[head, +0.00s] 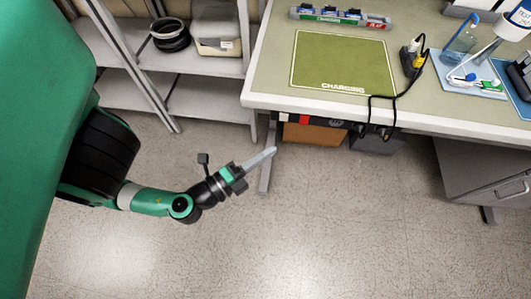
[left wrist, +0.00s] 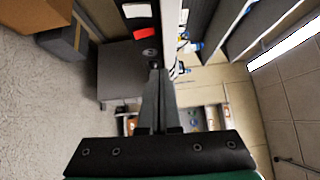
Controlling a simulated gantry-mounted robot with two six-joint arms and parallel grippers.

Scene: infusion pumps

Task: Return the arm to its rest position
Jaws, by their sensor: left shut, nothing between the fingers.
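My left arm comes in from the left in the head view. Its gripper (head: 262,159) is out over the floor, in front of the bench's near edge and clear of it. The fingers are shut together with nothing between them. In the left wrist view the shut fingers (left wrist: 158,82) point ahead past the bench's underside and edge. My right gripper is in neither view.
The bench (head: 262,70) carries a green charging mat (head: 345,60), a rack of small devices (head: 340,17), a black cable (head: 395,97) and a blue tray (head: 470,78). Grey shelves (head: 120,45) stand left of it. Boxes (head: 315,133) sit beneath. The floor around the gripper is free.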

